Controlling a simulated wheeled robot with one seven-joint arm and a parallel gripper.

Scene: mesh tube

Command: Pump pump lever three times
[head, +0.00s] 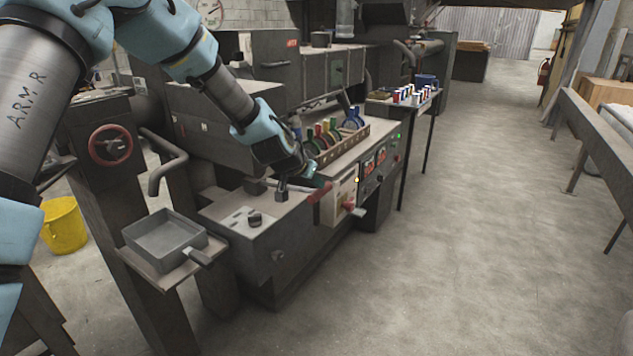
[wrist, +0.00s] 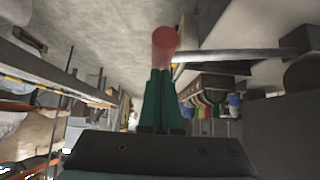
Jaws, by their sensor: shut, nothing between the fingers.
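The pump lever has a red grip (head: 320,192) at the front edge of the machine's top, low in the middle of the head view. In the wrist view the round red grip (wrist: 165,42) stands just beyond my fingertips, with a grey rod (wrist: 240,55) running off to the right. My gripper (head: 318,181) is right at the red grip in the head view. In the wrist view its dark green fingers (wrist: 159,72) are together, with nothing between them. The tips overlap the red grip in the picture; I cannot tell whether they touch it.
A control panel (head: 375,165) with gauges and buttons is right of the lever. A rack of coloured rings (head: 335,142) stands behind it. A grey pan (head: 165,240) sits on a stand at left, near a yellow bucket (head: 62,225). The floor (head: 470,240) at right is clear.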

